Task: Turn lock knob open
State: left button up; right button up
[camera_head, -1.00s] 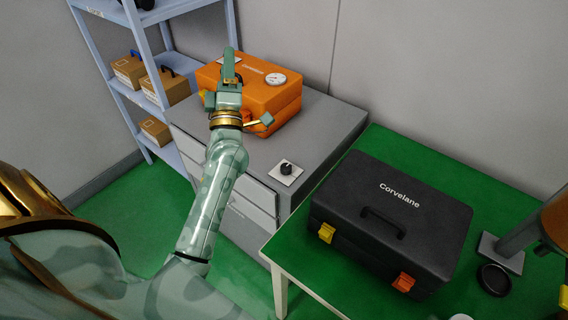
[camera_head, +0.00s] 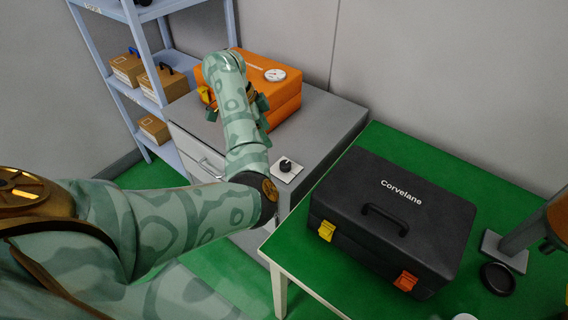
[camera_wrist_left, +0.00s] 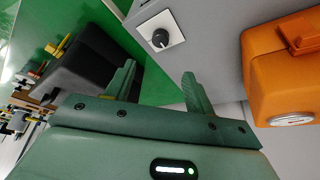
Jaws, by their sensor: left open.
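The lock knob (camera_head: 286,165) is a small black dial on a white square plate, on top of the grey cabinet near its front right corner. In the left wrist view the knob (camera_wrist_left: 160,39) and its plate show whole at the top, beyond the fingertips. My left gripper (camera_wrist_left: 159,74) is open and empty, its two green fingers apart, with the knob a little ahead of the gap and not touched. In the head view my left arm mostly hides this gripper, above the cabinet beside the orange case. My right gripper is not in view.
The orange case (camera_head: 285,112) with a round gauge stands at the back of the grey cabinet (camera_head: 325,127). A black Corvelane case (camera_head: 390,215) lies on the green table (camera_head: 350,285) at right. A shelf (camera_head: 147,100) with small boxes stands at left.

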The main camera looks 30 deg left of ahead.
aim_at(285, 163)
pick_arm(q)
jog(key=b+x, duration=0.6)
jog(key=x, duration=0.7)
jog(key=shift+f, duration=0.3)
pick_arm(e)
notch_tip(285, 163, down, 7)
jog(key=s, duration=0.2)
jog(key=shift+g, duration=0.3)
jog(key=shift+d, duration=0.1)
pick_arm(q)
jog(key=c, duration=1)
